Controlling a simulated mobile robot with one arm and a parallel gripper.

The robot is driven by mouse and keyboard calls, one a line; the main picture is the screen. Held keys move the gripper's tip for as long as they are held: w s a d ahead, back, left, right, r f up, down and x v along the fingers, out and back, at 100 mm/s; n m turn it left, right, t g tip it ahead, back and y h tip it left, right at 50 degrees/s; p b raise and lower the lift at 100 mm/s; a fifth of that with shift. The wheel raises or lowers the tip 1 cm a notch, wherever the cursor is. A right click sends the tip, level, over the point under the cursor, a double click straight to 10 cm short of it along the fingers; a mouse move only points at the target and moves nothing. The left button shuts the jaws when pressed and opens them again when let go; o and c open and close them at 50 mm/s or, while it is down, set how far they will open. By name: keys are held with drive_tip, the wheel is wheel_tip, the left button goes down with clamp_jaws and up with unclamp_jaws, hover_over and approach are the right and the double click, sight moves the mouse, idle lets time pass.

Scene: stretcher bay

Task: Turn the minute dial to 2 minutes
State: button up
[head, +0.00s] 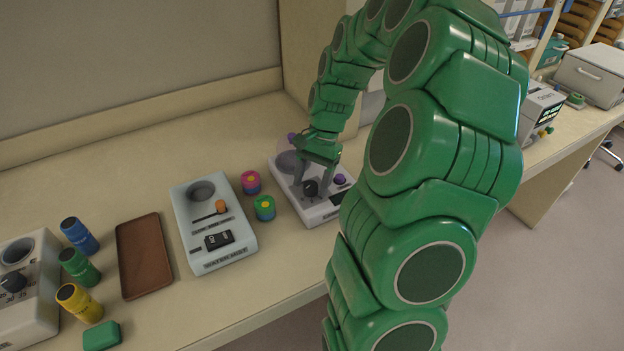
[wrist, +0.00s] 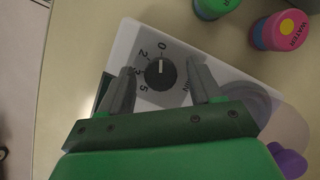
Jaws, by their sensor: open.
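The minute dial (head: 311,187) is a black knob on a white device (head: 322,212) at the right of the counter group. In the wrist view the dial (wrist: 160,75) has a white line that points at the 0 mark; the marks 2, 3 and 5 run round to the left, with MIN at the right. My gripper (head: 312,181) is open above the device, one finger on each side of the dial. In the wrist view the gripper (wrist: 161,72) has gaps between its fingers and the dial. The device's far parts are partly hidden by my arm and gripper.
Pink (head: 251,182) and green (head: 264,207) round containers stand close left of the device. A pale blue device (head: 213,222) with a slider, a brown tray (head: 143,255) and several coloured bottles lie further left.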

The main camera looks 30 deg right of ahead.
drive_tip(key=shift+c, duration=0.5)
drive_tip(key=c, duration=0.9)
drive_tip(key=shift+c, duration=0.2)
drive_tip(key=shift+n, duration=0.3)
drive_tip(key=n+g+h, duration=0.1)
drive_tip(key=n, duration=0.2)
drive_tip(key=shift+w+a+n, duration=0.1)
drive_tip(key=shift+n, duration=0.2)
drive_tip(key=shift+w+a+n+g+h, duration=0.1)
drive_tip(key=shift+n+g+h, duration=0.25)
drive_tip(key=shift+n, duration=0.8)
drive_tip(key=shift+n+g+h, duration=0.25)
drive_tip(key=shift+n+h, duration=0.2)
drive_tip(key=shift+n, duration=0.7)
drive_tip(key=o, duration=1)
